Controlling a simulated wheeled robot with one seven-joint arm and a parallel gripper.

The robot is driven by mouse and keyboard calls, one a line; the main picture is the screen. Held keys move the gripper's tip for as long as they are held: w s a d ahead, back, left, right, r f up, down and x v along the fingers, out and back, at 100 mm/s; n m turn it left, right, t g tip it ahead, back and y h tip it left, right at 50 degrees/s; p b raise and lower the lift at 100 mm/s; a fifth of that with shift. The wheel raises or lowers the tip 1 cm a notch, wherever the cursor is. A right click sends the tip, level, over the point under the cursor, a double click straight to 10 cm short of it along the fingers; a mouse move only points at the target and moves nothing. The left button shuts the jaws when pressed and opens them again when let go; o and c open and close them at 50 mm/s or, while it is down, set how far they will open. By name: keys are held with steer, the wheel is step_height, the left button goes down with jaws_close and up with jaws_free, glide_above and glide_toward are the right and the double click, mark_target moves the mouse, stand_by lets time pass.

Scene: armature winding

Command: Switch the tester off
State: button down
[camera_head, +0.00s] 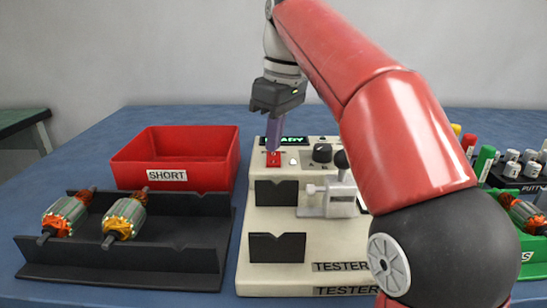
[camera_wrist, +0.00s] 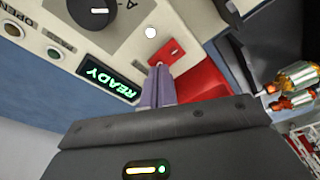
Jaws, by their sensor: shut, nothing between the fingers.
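The tester (camera_head: 272,220) is a cream stepped box in the middle of the table. Its display (camera_head: 294,141) is lit green and reads READY in the wrist view (camera_wrist: 110,79). A red switch (camera_head: 273,159) sits at the upper left of its panel; it also shows in the wrist view (camera_wrist: 166,52). My gripper (camera_head: 273,148) points down with its purple fingers shut and empty, the tips right at the red switch. I cannot tell whether they touch it. In the wrist view the fingertips (camera_wrist: 158,68) partly cover the switch's area.
A dark knob (camera_head: 322,153) and a grey clamp (camera_head: 332,195) with a black ball handle are right of the switch. A red SHORT bin (camera_head: 180,152) stands left. A black rack (camera_head: 120,262) holds two armatures. My arm hides the tester's right side.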

steer(key=shift+f, duration=0.35)
step_height(320, 180, up, 5)
steer(key=p, duration=0.4)
steer(key=shift+f, duration=0.15)
steer(key=shift+r, duration=1.15)
